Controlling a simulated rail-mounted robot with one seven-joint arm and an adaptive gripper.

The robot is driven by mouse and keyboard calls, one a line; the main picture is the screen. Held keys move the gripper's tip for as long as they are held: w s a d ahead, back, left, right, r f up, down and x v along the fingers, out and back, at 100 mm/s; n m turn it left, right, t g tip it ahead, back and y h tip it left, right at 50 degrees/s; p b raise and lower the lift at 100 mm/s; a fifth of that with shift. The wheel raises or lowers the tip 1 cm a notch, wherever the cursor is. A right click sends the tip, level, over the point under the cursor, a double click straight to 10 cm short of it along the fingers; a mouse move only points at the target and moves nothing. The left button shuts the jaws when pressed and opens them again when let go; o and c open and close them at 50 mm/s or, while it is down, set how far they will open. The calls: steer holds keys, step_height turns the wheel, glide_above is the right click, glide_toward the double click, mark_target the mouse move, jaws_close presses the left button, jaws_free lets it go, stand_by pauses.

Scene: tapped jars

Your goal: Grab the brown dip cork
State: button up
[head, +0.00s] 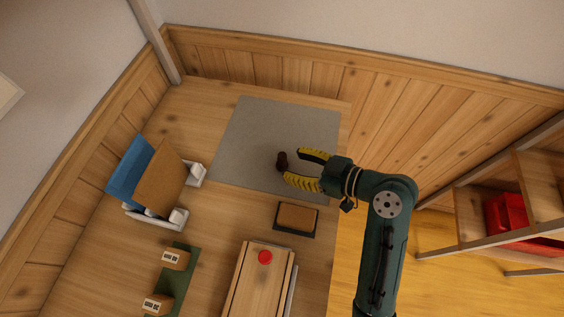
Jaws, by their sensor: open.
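A small dark brown cork (282,162) stands on the grey mat (240,130) on the wooden table. My gripper (289,163) has yellow and black fingers and comes in from the right. Its fingers are spread open, with one tip on the far side of the cork and the other on the near side. The cork sits at the mouth of the open fingers. I cannot tell from this view whether a finger touches it.
A dark-edged block with a brown top (297,217) lies below the gripper. A wooden box with a red knob (265,257) stands nearer. At left are a white rack with blue and brown boards (160,178) and small labelled blocks on a green strip (180,277). The mat's upper left is clear.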

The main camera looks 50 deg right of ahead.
mark_target(282, 159)
steer(key=x, duration=0.1)
steer(key=b+x, duration=0.1)
steer(key=x, duration=0.3)
steer(key=shift+w+d+r+b, duration=0.15)
steer(key=shift+d+b, duration=0.1)
steer(key=shift+b, duration=0.15)
steer(key=c, duration=1)
